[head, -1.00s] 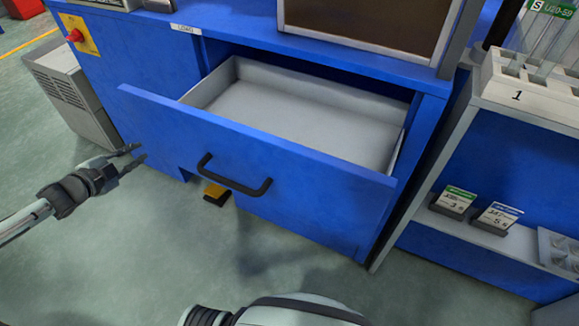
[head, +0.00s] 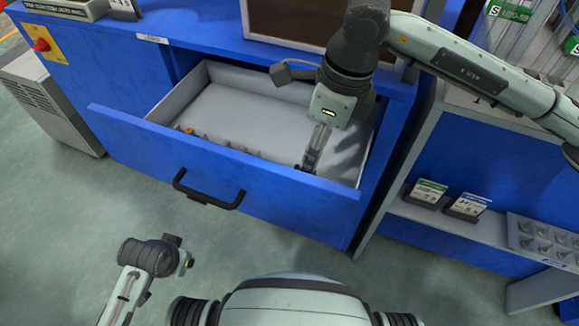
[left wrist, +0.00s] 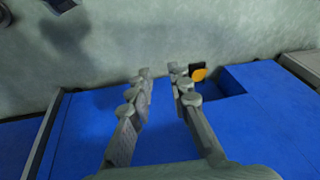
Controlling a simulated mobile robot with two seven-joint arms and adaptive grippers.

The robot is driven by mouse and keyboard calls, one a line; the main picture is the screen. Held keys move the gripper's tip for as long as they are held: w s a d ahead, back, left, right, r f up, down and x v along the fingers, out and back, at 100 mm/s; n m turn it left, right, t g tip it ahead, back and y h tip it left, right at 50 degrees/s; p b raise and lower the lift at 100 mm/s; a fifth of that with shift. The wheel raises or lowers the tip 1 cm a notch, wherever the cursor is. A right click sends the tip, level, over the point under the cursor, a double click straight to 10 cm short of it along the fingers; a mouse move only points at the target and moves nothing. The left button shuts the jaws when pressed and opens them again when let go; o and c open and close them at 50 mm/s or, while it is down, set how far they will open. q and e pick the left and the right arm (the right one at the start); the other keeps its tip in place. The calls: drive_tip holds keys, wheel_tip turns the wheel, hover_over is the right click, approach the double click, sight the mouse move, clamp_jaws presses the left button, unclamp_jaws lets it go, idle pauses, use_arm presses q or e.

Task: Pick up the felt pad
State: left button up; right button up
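The blue drawer (head: 240,185) stands open, with its black handle (head: 205,190) on the front. My right gripper (head: 309,165) points down inside the drawer, near its front right part. Its fingertips are small here, and I cannot tell whether they are apart or hold anything. I cannot make out a felt pad; the drawer's front wall hides part of the floor inside. My left gripper (head: 185,257) is outside the drawer, low on the left. In the left wrist view its fingers (left wrist: 161,72) are apart, with nothing between them.
Several small items (head: 235,148) line the drawer's front inside, with an orange one (head: 189,131) at the left. A shelf at the right bears two label cards (head: 428,192) and a grey tray (head: 545,240). A yellow-black piece (left wrist: 199,74) lies near the cabinet base.

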drive_tip(key=f, duration=0.2)
drive_tip(key=a+f, duration=0.1)
drive_tip(key=f, duration=0.2)
drive_tip(key=w+f, duration=0.1)
drive_tip(key=f, duration=0.1)
drive_tip(key=shift+a+f+p, duration=0.35)
drive_tip(key=shift+p, duration=0.05)
use_arm(q)
drive_tip(key=shift+d+f, duration=0.15)
drive_tip(key=shift+f, duration=0.7)
use_arm(e)
drive_tip(key=shift+c, duration=0.6)
drive_tip(key=c, duration=1.1)
drive_tip(key=shift+r, duration=0.15)
